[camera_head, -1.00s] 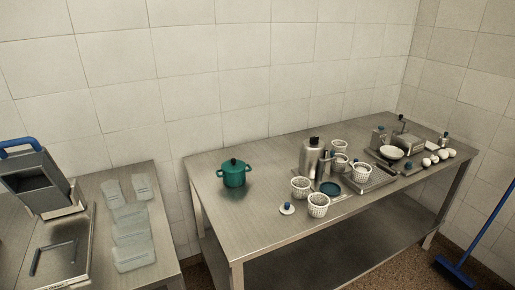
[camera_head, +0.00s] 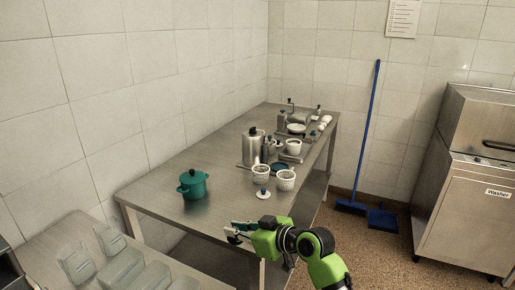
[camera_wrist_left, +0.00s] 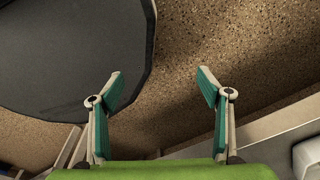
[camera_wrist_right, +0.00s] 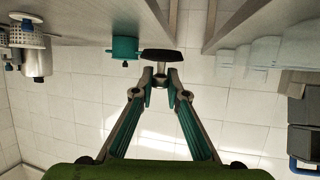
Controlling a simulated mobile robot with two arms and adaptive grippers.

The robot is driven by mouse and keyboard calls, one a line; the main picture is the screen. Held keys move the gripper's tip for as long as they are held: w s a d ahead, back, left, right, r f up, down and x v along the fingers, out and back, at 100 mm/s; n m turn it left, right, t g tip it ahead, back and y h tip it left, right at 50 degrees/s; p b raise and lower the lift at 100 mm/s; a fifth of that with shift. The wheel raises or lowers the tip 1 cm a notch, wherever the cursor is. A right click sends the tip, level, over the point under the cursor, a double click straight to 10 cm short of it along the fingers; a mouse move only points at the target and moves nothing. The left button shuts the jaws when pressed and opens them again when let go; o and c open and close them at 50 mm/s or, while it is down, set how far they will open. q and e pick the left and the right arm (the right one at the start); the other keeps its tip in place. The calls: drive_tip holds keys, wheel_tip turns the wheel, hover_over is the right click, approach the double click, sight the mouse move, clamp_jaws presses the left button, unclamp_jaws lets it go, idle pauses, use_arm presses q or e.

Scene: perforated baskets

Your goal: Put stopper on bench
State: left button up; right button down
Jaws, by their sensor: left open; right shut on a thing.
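My right gripper (camera_head: 238,232) is at the front edge of the steel bench (camera_head: 165,187), in the head view. In the right wrist view its fingers (camera_wrist_right: 161,92) are shut on a small stopper (camera_wrist_right: 162,55) with a dark, wide end and a short metallic part between the fingertips. The stopper appears close to the bench edge; whether it touches the bench I cannot tell. My left gripper (camera_wrist_left: 160,86) is open and empty above the speckled floor, seen only in the left wrist view.
A teal pot (camera_head: 192,184) stands on the bench left of my right gripper. Clear bench surface lies between pot and lid.

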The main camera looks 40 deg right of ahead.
drive_tip(key=w+d+r+m+h+b, duration=0.1)
drive_tip(key=w+d+r+m+h, duration=0.2)
drive_tip(key=d, duration=0.4)
drive_tip(key=w+d+r+m+h+b, duration=0.1)
drive_tip(key=d+r+m+h+b, duration=0.2)
drive_tip(key=d, duration=0.4)
drive_tip(key=g+h+p, duration=0.1)
drive_tip(key=p, duration=0.2)
hover_over(223, 223)
drive_tip(key=s, duration=0.1)
drive_tip(key=f, duration=0.8)
drive_tip(key=shift+d+f, duration=0.3)
drive_tip(key=shift+d, duration=0.1)
drive_tip(key=shift+w+a+f, duration=0.25)
drive_tip(key=shift+w+f, duration=0.1)
drive_tip(key=shift+f, duration=0.15)
drive_tip(key=shift+w+a+f, duration=0.1)
drive_tip(key=shift+f, duration=0.5)
drive_tip(key=shift+w+a+f, duration=0.1)
drive_tip(key=shift+f, duration=1.05)
use_arm(q)
drive_tip(key=shift+s+d+f, duration=0.75)
drive_tip(key=shift+d+f, duration=0.05)
drive_tip(key=shift+f, duration=0.15)
use_arm(e)
drive_tip(key=c, duration=2)
unclamp_jaws()
drive_tip(key=shift+s, duration=0.1)
